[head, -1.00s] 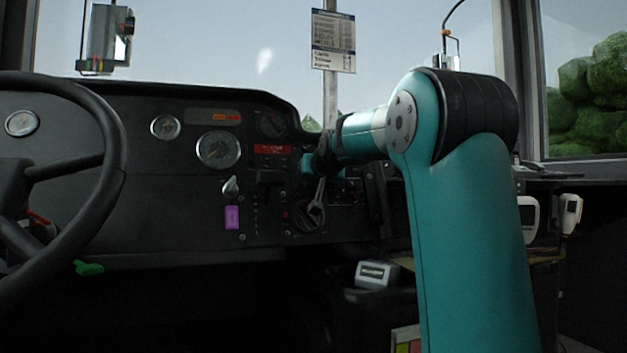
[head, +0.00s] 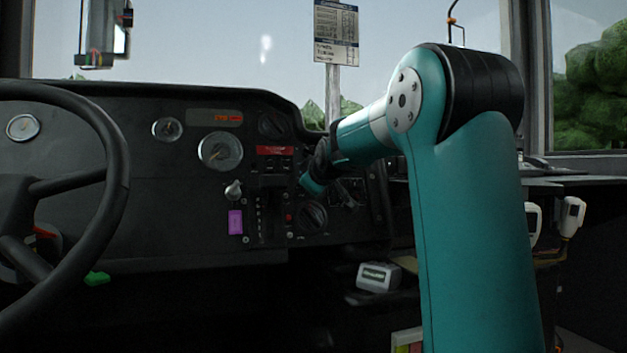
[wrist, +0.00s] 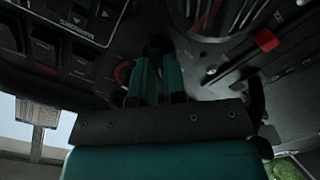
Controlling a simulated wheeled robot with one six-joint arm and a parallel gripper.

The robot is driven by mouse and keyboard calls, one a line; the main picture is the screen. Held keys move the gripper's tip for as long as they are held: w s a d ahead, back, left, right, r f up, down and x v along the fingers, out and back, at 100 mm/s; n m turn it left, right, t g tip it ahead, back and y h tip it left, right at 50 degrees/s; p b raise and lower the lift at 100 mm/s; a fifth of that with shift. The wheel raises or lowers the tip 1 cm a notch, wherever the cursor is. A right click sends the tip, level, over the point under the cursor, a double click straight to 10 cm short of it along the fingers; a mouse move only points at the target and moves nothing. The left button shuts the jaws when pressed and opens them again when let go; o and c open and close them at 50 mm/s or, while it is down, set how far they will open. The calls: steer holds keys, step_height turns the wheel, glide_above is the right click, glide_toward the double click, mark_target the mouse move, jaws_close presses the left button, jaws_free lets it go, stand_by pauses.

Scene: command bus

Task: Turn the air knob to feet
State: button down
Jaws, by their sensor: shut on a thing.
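The air knob (head: 313,217) looks like the round black knob low on the dashboard, right of the slotted lever plate. My gripper (wrist: 156,58) is at the dashboard in the wrist view, its two teal fingers close together and shut on a dark part that I take to be this knob. In the head view the end of my arm comes down to the knob's upper edge from the upper right. The fingertips' contact and the knob's markings are too dark to read, so I cannot tell which setting it points to.
A second black knob (head: 271,124) sits higher on the panel. A purple tag (head: 235,222) hangs left of the slotted plate (head: 268,215). The steering wheel (head: 122,180) stands at the left. A grey box (head: 378,277) lies below the dashboard.

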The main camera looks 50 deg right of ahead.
steer(key=n, duration=0.2)
steer(key=n+p, duration=0.1)
steer(key=n, duration=0.2)
steer(key=shift+a+f+n, duration=0.15)
steer(key=shift+f+n, duration=0.05)
steer(key=shift+n, duration=0.1)
stand_by(0.4)
steer(key=c, duration=1.2)
jaws_free()
steer(key=shift+p, duration=0.3)
steer(key=shift+s+a+r, duration=0.2)
steer(key=shift+s+r, duration=0.05)
steer(key=shift+s, duration=0.05)
steer(key=p+v, duration=1.6)
steer(key=p, duration=0.1)
steer(key=shift+s+a+p, duration=0.2)
steer(key=shift+s+p, duration=0.05)
steer(key=shift+p, duration=0.1)
